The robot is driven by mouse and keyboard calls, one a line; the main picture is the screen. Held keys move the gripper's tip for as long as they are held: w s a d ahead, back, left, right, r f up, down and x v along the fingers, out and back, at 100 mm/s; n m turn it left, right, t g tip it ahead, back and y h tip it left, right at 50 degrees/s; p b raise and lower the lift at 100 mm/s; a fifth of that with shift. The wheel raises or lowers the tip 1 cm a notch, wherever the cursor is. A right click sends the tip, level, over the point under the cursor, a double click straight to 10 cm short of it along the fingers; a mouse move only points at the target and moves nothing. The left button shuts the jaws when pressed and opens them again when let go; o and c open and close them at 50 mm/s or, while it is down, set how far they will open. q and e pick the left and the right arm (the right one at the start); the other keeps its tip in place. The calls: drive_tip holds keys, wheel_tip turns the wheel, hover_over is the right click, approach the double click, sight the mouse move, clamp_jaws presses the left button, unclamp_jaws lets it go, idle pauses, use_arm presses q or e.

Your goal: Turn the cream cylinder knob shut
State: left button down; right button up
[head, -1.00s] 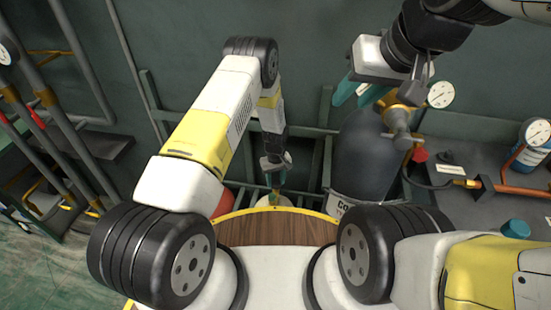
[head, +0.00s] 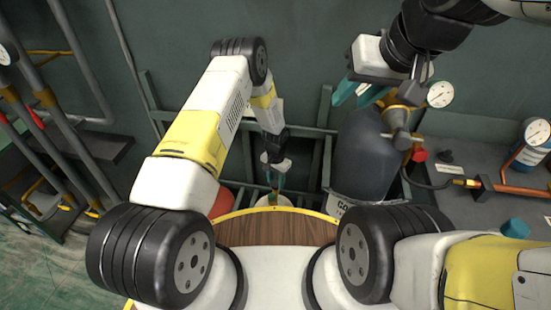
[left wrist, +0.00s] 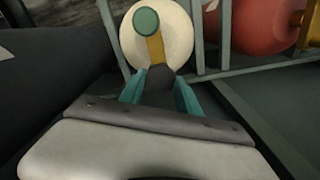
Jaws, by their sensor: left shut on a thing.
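The cream cylinder (head: 285,201) stands low behind the round wooden top, mostly hidden in the head view. In the left wrist view its round cream top (left wrist: 180,32) carries a brass valve (left wrist: 156,50) with a green round cap (left wrist: 146,22). My left gripper (head: 273,192) reaches down to this valve. Its teal fingers (left wrist: 160,90) are on either side of a dark grey part at the valve's end, which looks like the knob, and are shut on it. My right gripper (head: 360,93) is open and empty, beside the grey cylinder's valve.
A large grey cylinder (head: 362,150) with a gauge (head: 440,94) and red knob (head: 419,156) stands right of the cream one. A red vessel (left wrist: 262,22) is close by. Green rack bars (left wrist: 225,40) run beside the cream cylinder. A dark bench (head: 470,220) is at right.

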sight(276, 183)
use_arm(q)
drive_tip(key=m, duration=0.6)
drive_tip(key=shift+r, duration=0.1)
drive_tip(key=shift+m, duration=0.3)
idle(0.3)
drive_tip(key=c, duration=0.9)
unclamp_jaws()
drive_tip(key=shift+o, duration=0.2)
wheel_tip(276, 183, up, 8)
drive_tip(key=shift+f, duration=0.15)
